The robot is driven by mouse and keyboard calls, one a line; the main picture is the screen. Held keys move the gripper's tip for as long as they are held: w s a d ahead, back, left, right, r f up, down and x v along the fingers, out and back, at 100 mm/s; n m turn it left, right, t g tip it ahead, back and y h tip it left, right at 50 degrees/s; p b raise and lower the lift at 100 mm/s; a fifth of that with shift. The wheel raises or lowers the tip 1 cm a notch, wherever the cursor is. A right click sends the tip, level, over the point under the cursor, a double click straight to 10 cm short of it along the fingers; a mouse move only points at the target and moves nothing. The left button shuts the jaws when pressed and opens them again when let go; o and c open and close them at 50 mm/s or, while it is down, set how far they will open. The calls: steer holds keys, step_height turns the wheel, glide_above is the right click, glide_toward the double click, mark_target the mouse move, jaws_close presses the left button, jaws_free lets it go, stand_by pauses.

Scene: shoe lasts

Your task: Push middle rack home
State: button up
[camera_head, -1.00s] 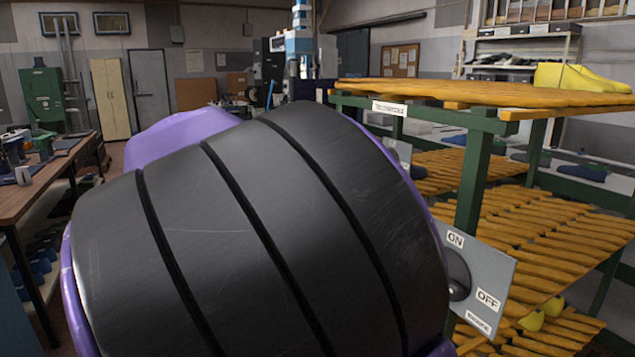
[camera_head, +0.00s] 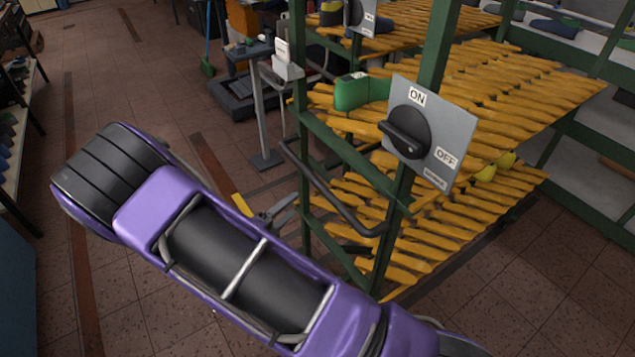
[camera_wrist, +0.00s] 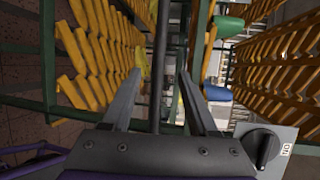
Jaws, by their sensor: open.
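The racks are yellow slatted shelves in a green frame. The middle rack (camera_head: 480,95) sits behind the ON/OFF switch plate, with the lower rack (camera_head: 440,235) beneath it. A dark bar handle (camera_head: 333,195) runs along the frame's front, below the middle rack's front rail. I cannot tell for sure which rack it belongs to. My gripper (camera_head: 280,208) is just left of this handle, partly hidden by my purple arm. In the wrist view my gripper (camera_wrist: 159,75) has its two grey fingers apart, with a dark bar (camera_wrist: 160,50) showing between them; contact cannot be told.
The switch plate (camera_head: 450,130) with its black knob is on the front post and also shows in the wrist view (camera_wrist: 262,147). A grey stand (camera_head: 262,120) stands to the left. The floor at left is open.

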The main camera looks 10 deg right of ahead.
mark_target(315, 186)
steer(key=x, duration=1.3)
steer(key=shift+w+d+f, duration=0.15)
steer(key=shift+w, duration=0.05)
steer(key=shift+c, duration=0.2)
jaws_close()
stand_by(0.6)
